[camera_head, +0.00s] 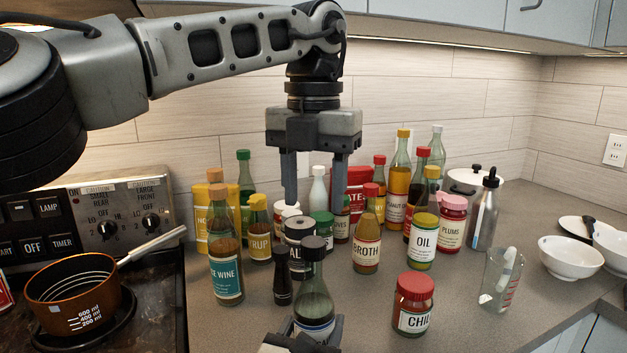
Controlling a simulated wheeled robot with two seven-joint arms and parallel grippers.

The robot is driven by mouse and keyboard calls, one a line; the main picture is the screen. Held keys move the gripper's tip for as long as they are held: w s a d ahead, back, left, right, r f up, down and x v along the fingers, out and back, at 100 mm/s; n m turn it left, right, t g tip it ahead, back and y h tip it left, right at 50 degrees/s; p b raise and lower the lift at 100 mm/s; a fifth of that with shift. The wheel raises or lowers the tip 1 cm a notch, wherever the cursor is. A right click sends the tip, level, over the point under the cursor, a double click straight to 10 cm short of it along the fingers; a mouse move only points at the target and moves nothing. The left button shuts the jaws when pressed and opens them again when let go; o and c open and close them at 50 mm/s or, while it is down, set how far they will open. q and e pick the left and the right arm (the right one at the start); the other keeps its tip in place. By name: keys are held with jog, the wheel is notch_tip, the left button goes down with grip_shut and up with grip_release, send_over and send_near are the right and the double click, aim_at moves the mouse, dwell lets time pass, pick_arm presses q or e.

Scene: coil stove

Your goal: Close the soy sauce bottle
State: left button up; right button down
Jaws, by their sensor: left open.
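A dark glass bottle with a black cap (314,294), which looks like the soy sauce bottle, is upright at the lower middle. Its label is too cut off to read. The black cap (313,247) sits at the top of its neck; I cannot tell whether it is tight. My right gripper (318,333) shows at the bottom edge, shut around the lower part of this bottle. My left gripper (311,200) points down above and behind the cap, open and empty, its two fingers apart.
A chili jar (413,304) and glass measuring cup (497,283) stand right. A copper pot (70,300) sits on the stove.

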aim_at(313, 241)
pick_arm(q)
notch_tip(313, 241, down, 7)
jog(key=shift+f, duration=0.1)
pick_arm(e)
jog(key=shift+f, duration=0.1)
dwell(0.3)
pick_arm(q)
jog(key=c, duration=1)
jog(key=o, duration=1.2)
jog(key=shift+c, duration=0.2)
jog(key=shift+r, duration=0.2)
